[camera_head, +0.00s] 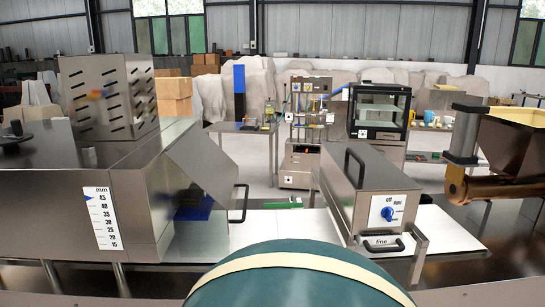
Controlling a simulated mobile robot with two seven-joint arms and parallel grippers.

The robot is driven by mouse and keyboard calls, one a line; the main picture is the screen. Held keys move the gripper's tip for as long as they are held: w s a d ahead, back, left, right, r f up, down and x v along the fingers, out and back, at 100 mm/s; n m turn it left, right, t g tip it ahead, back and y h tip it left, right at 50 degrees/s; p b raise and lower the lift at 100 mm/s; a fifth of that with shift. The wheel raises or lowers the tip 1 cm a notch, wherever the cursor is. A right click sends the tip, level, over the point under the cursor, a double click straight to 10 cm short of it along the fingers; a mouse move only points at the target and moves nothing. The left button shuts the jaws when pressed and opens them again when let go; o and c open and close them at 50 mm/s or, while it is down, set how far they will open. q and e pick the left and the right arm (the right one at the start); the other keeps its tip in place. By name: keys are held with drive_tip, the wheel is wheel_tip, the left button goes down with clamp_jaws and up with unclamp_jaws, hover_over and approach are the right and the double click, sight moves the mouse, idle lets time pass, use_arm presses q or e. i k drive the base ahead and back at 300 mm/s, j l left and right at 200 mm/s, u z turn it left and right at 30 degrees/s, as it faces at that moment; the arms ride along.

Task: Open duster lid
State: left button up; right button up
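The duster appears to be the steel box (345,205) right of centre, standing on a white surface. A black handle (356,165) stands up on the lid's left side. A lower black handle (383,245) sits on the front below the knob. Neither of my grippers shows in the head view, and nothing is seen touching the duster.
A large steel machine (75,215) with a millimetre scale and a slanted guard fills the left. The white surface (285,228) between it and the duster is mostly bare. A machine with a hopper (508,145) and a brown roller stands close on the right. Work tables stand behind.

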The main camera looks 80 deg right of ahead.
sight(366, 169)
drive_tip(key=z, duration=3.2)
